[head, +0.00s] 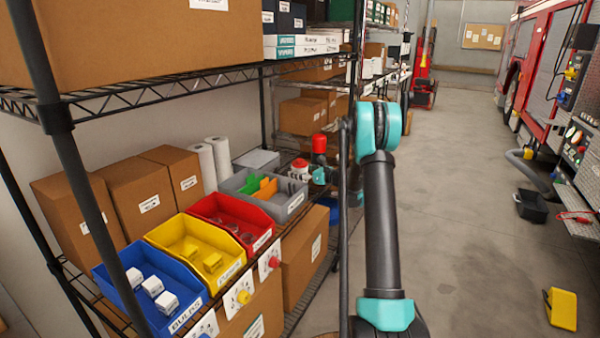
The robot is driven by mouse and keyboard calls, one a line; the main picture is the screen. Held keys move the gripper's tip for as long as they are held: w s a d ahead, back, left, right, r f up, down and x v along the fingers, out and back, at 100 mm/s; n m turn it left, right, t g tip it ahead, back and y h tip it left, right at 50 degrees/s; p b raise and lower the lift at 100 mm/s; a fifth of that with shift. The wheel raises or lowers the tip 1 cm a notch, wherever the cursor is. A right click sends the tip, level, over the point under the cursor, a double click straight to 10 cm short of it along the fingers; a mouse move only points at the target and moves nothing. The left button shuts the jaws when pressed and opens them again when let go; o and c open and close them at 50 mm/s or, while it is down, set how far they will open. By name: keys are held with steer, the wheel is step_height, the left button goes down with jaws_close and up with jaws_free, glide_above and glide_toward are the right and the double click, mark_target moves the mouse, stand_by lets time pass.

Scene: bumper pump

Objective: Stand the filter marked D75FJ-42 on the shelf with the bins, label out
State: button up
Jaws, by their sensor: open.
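A small white round object with red on it (300,166), possibly the filter, is at the far end of the bin shelf, by the grey bin. Its marking is too small to read, so I cannot confirm D75FJ-42. The wire shelf with the bins (205,327) runs along the left. My gripper (311,173) is open at the shelf's far end, close beside the red-and-white object; its fingers are small and partly hidden. I cannot tell whether they touch it. A red cylinder (319,143) shows just above my gripper; I cannot tell what it belongs to.
Blue (128,292), yellow (190,235), red (225,205) and grey (262,205) bins line the shelf front. Cartons (75,215) and white rolls (218,160) stand behind. A shelf post (75,150) and upper shelf (180,85) bound the space. The right aisle is mostly clear.

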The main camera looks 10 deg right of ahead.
steer(key=v, duration=1.2)
steer(key=s+a+n+g+h, duration=0.1)
steer(key=s+a+n+g, duration=0.15)
steer(key=s+n, duration=0.35)
steer(key=s+a+n+g+h, duration=0.1)
steer(key=s+a+n+h, duration=0.2)
steer(key=s, duration=0.5)
steer(key=s+a+n+g, duration=0.2)
steer(key=s+a+n, duration=0.25)
steer(key=s, duration=0.35)
steer(key=s+d+f+n+h, duration=0.2)
steer(key=s+n, duration=0.2)
steer(key=s, duration=0.4)
steer(key=s+d+f+n+g+h, duration=0.1)
steer(key=s+d+f+n+h, duration=0.1)
steer(key=s+n, duration=0.3)
steer(key=s+d+f+n+g+h, duration=0.1)
steer(key=s+n, duration=0.4)
steer(key=s, duration=0.6)
step_height(320, 180, down, 3)
steer(key=shift+s+d+r+h, duration=0.25)
steer(key=shift+d+h, duration=0.45)
steer(key=shift+h, duration=0.3)
